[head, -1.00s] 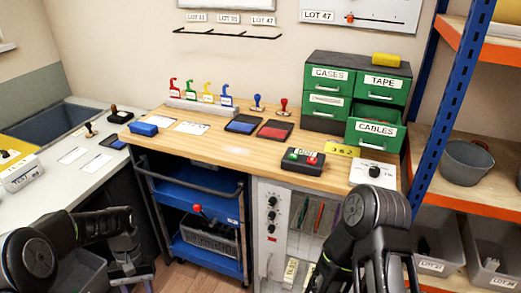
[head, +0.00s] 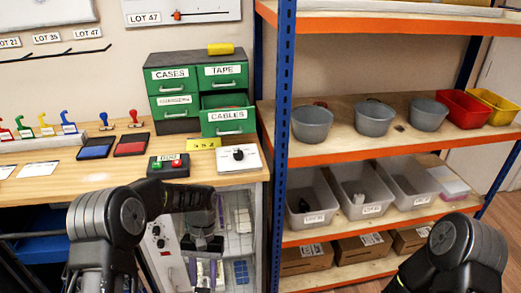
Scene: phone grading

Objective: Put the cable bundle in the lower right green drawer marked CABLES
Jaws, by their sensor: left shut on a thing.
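The lower right green drawer marked CABLES (head: 228,121) is pulled out of the drawer cabinet (head: 162,62) on the bench, and its open top shows. My left gripper (head: 205,272) points down in front of the bench's front edge, below and a little left of the drawer. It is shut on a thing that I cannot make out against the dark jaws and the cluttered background. I cannot pick out the cable bundle for certain anywhere. My right arm shows only as a dark link at the lower right; its gripper is out of view.
A black box with green and red buttons (head: 168,166) and a white box with a knob (head: 239,158) stand on the bench before the drawers. A blue shelf post (head: 281,130) rises just right of the bench. Shelves hold grey buckets (head: 312,124) and bins (head: 312,217).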

